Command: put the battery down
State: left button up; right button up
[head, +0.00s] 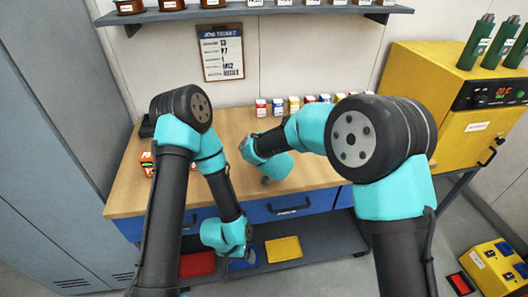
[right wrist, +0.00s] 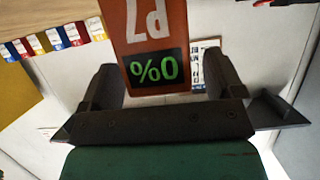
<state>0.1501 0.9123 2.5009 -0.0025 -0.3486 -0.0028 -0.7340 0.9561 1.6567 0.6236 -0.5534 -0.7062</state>
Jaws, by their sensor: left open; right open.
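The battery (right wrist: 152,25) is orange, with an upside-down "P7" label and a dark display reading 0% in green. It shows at the top of the right wrist view, its upper part cut off by the frame. My right gripper (right wrist: 166,85) is open, with one dark finger on each side of the battery's display end. A gap shows between the battery and the finger at the right. In the head view I cannot make out this battery. My left gripper (head: 247,250) is open, low in front of the bench, by the blue bin; its fingers are small and partly hidden.
The wooden workbench (head: 130,195) has several small coloured cartons (head: 278,106) along its back and an orange item (head: 147,164) at its left. Red (head: 197,265) and yellow (head: 283,249) bins lie on the shelf below. A yellow cabinet (head: 425,85) stands at right.

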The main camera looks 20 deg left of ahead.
jog(key=shift+w+a+f, duration=0.15)
jog(key=shift+w+a, duration=0.05)
jog(key=shift+w, duration=0.15)
jog(key=c, duration=1.2)
